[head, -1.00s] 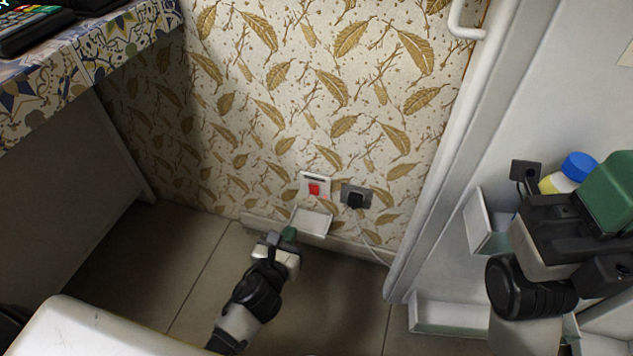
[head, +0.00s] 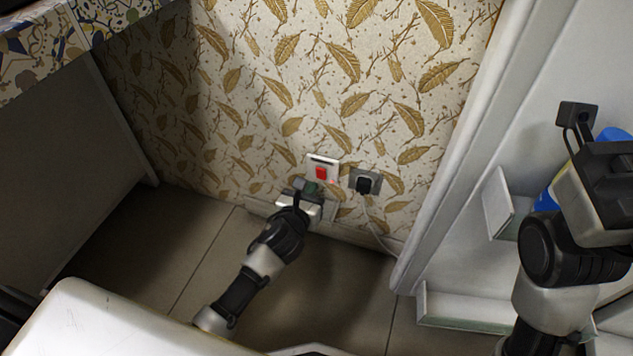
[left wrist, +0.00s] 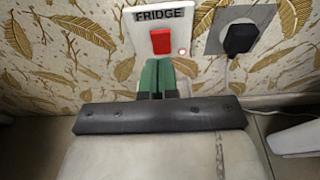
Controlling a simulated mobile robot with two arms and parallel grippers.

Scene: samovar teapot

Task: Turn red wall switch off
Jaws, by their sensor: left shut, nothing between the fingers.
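The red wall switch (head: 321,173) sits on a white plate low on the patterned wall. In the left wrist view the red switch (left wrist: 161,41) is under a label reading FRIDGE, with a small pale light spot at its lower right. My left gripper (head: 312,187) is just below the switch. Its green fingertips (left wrist: 157,76) are shut together and empty, close under the red rocker; I cannot tell if they touch it. My right gripper (head: 598,190) is at the right edge, its fingers not visible.
A grey socket (head: 366,182) with a black plug and a white cable is right of the switch. A white door frame (head: 455,150) and shelved white unit stand at right. A tile-patterned counter (head: 110,22) is at upper left. Tiled floor lies below.

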